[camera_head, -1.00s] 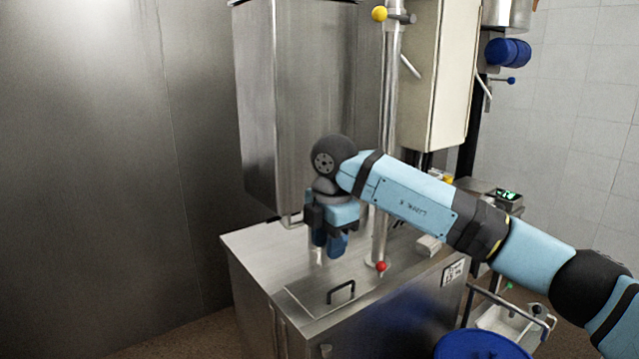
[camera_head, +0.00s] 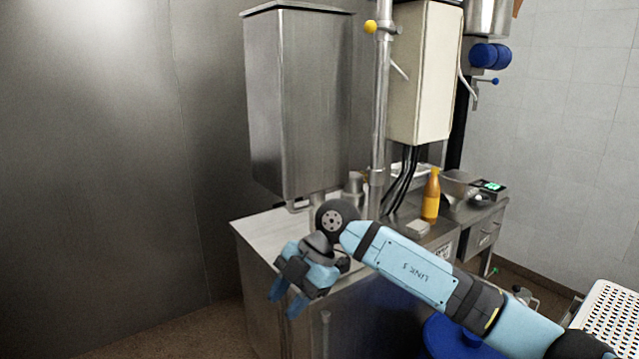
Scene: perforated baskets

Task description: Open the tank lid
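The steel tank (camera_head: 258,312) stands at the centre, its flat top (camera_head: 265,232) partly visible. My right arm crosses in front of the tank's top front area. The lid and its black handle cannot be made out behind the arm and gripper. My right gripper (camera_head: 284,299) hangs by the tank's front left edge, tilted down to the left. Its two blue fingers are apart with nothing seen between them. Whether it touches the tank cannot be told. My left gripper is not in view.
A tall steel box (camera_head: 300,105) and a vertical pole (camera_head: 380,120) rise behind the tank top. An orange bottle (camera_head: 431,195) stands on the counter to the right. A blue round container (camera_head: 452,340) and a white perforated basket (camera_head: 610,318) are at lower right.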

